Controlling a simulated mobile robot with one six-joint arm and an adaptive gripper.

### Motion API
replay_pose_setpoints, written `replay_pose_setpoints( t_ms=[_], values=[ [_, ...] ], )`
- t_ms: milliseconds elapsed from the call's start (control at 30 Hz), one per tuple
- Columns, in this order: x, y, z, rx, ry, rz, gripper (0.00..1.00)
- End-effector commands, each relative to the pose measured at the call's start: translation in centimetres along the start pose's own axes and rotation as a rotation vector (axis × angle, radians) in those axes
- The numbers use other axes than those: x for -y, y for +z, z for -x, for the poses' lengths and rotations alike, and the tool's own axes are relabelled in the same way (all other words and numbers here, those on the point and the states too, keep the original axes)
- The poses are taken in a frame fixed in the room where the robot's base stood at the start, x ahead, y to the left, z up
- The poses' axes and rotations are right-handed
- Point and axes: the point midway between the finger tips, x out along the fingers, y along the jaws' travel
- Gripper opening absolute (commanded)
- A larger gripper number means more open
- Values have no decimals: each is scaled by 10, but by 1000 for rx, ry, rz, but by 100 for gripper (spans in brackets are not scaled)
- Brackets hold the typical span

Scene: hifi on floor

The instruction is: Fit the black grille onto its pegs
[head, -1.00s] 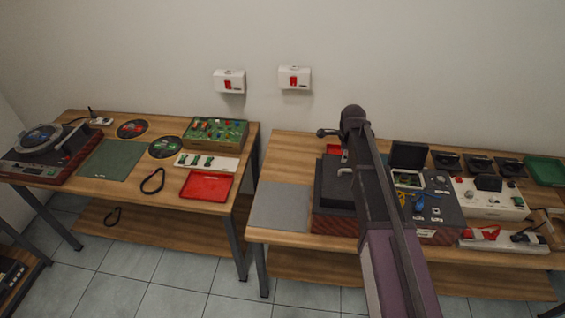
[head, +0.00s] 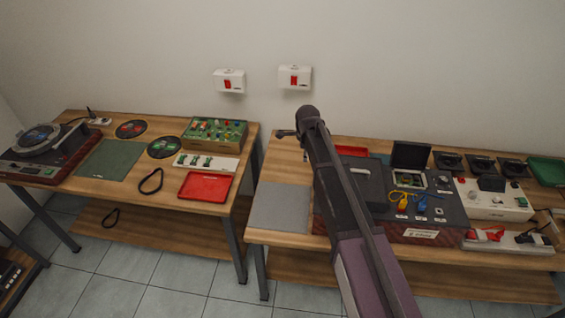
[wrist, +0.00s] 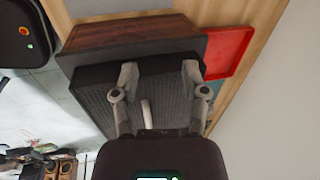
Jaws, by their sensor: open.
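The black grille (wrist: 155,82) is a dark meshed panel lying on a wood-sided unit (wrist: 130,32) in the wrist view. In the head view the grille (head: 370,186) lies at the left part of the dark unit, partly behind my arm. A short pale tab (wrist: 147,113) shows against the grille. My gripper (wrist: 160,72) is open, its two fingers spread over the grille with the tab between them and not gripped. The pegs are hidden, and I cannot tell whether the grille sits on them.
A red tray (wrist: 228,50) lies beside the unit. A grey mat (head: 279,207) is bare at the table's left end. The unit's right part holds a raised lid (head: 410,155) and yellow and blue parts. White boxes (head: 494,200) stand farther right.

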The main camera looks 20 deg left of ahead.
Motion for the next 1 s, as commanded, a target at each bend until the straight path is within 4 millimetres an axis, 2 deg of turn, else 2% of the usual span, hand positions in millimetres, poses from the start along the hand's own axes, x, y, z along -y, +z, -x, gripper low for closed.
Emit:
replay_pose_setpoints(
  t_ms=[200,600,800,1000],
  values=[
    [-4,33,-6,2,-3,8,58],
    [-24,70,-16,11,20,-17,58],
    [-28,79,-16,13,24,-19,58],
    [-28,78,-16,13,24,-22,58]
  ],
)
